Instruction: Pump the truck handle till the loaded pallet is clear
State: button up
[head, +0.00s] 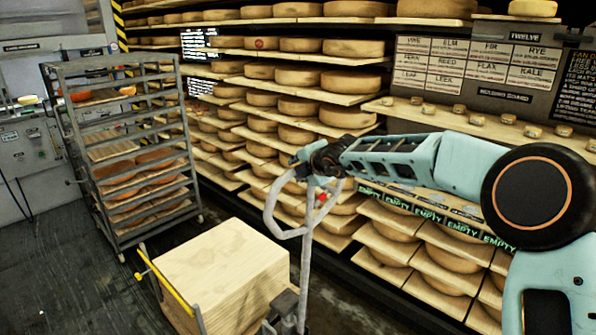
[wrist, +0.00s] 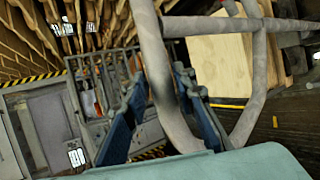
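The pallet truck's grey handle (head: 306,235) rises in the middle of the head view and ends in a loop. My gripper (head: 312,165) is at the top of this loop. In the wrist view the handle's tube (wrist: 160,70) runs between the two blue fingers of my gripper (wrist: 160,85), which appear closed about it. The loaded pallet's pale wooden stack (head: 225,265) sits low in front of the handle; it also shows in the wrist view (wrist: 218,62). The pallet's underside and the forks are hidden, so any gap to the floor cannot be told.
A grey wheeled rack (head: 125,150) with loaded trays stands at the left. Shelves of cheese wheels (head: 300,105) line the back and right. A yellow-edged bar (head: 172,285) stands at the stack's left side. Dark floor (head: 50,270) is open at lower left.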

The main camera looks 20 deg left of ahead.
jog(key=shift+o, duration=1)
jog(key=shift+s+d, duration=0.1)
jog(key=v, duration=1.1)
jog(key=shift+s+d+r, duration=0.2)
jog(key=shift+d+r, duration=0.05)
